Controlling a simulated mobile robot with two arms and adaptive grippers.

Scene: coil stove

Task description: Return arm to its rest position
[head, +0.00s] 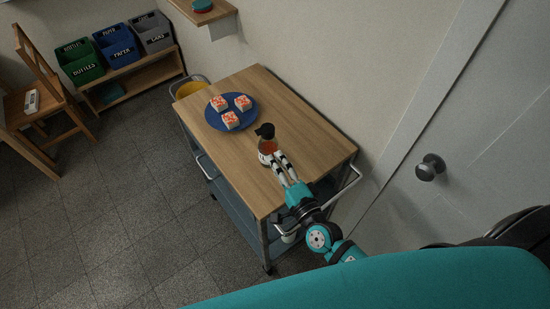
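My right gripper (277,158) reaches over the wooden cart top from the lower right. Its two black and white fingers lie side by side with a narrow gap, so it looks open. The fingertips are right at a small clear jar (267,147) with a black top and reddish-brown contents. The jar stands upright on the cart top; from this view I cannot tell whether the fingers touch it. My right arm bends back over the cart's near end. My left gripper is not in view.
A white door (480,150) is at right. Bins, a shelf and a chair (45,95) stand left; the floor between is clear.

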